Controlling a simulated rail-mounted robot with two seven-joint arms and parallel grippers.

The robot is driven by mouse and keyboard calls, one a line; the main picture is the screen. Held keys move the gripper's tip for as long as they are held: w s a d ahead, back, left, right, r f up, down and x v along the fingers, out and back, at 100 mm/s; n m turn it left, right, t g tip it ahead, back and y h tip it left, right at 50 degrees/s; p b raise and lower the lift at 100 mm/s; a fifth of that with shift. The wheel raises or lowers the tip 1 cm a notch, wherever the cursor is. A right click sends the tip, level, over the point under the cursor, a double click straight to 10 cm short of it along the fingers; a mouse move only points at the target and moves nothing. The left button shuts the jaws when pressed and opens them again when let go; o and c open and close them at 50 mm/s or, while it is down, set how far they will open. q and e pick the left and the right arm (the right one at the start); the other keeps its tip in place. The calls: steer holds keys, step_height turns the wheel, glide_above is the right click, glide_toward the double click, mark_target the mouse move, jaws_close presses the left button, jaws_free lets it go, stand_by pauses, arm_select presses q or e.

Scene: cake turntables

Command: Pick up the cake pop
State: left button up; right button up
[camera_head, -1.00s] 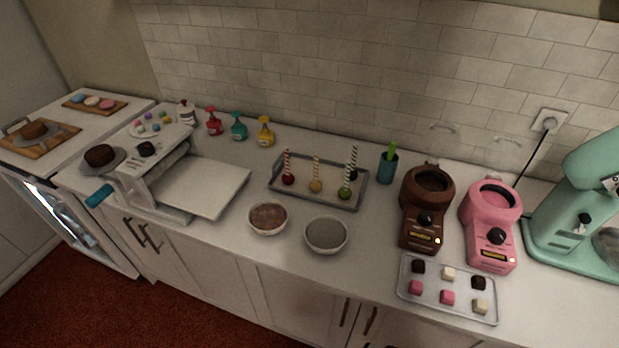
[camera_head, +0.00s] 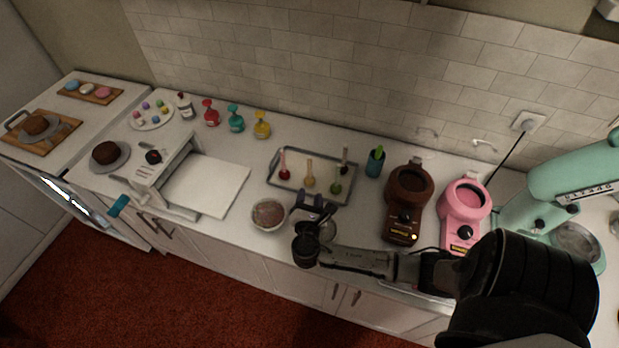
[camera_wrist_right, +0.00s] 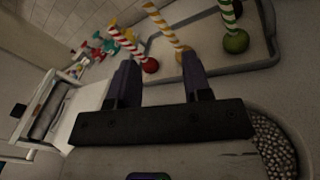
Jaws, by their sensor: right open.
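Several cake pops with striped sticks stand on a grey tray (camera_head: 270,183) near the wall. The red cake pop (camera_head: 284,173) is at the left, the yellow one (camera_head: 309,181) in the middle, the green one (camera_head: 336,187) at the right, and a dark one (camera_head: 344,168) behind. My right gripper (camera_head: 317,204) is open and empty, in front of the tray and above the bowls. In the right wrist view its fingers (camera_wrist_right: 160,80) point toward the red cake pop (camera_wrist_right: 150,65) and the yellow cake pop (camera_wrist_right: 182,53). My left gripper is out of view.
A bowl (camera_head: 269,214) of brown bits sits left of my right gripper, and a second bowl (camera_wrist_right: 275,145) lies beneath it, mostly hidden in the head view. A green-blue cup (camera_head: 375,163), a brown melter (camera_head: 407,200) and a pink melter (camera_head: 463,214) stand to the right. A white board (camera_head: 207,185) lies left.

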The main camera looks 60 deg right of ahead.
mark_target(309, 162)
steer(key=w+d+n, duration=0.1)
steer(key=w+d, duration=0.1)
steer(key=d, duration=0.2)
steer(key=w+d+n, duration=0.2)
steer(key=d, duration=0.2)
steer(key=w+d+r+n, duration=0.1)
steer(key=w+d+n, duration=0.1)
steer(key=w+d, duration=0.1)
steer(key=shift+d+t+p, duration=0.3)
steer(key=shift+d+t, duration=0.1)
steer(key=shift+d, duration=0.1)
jaws_close()
stand_by(0.5)
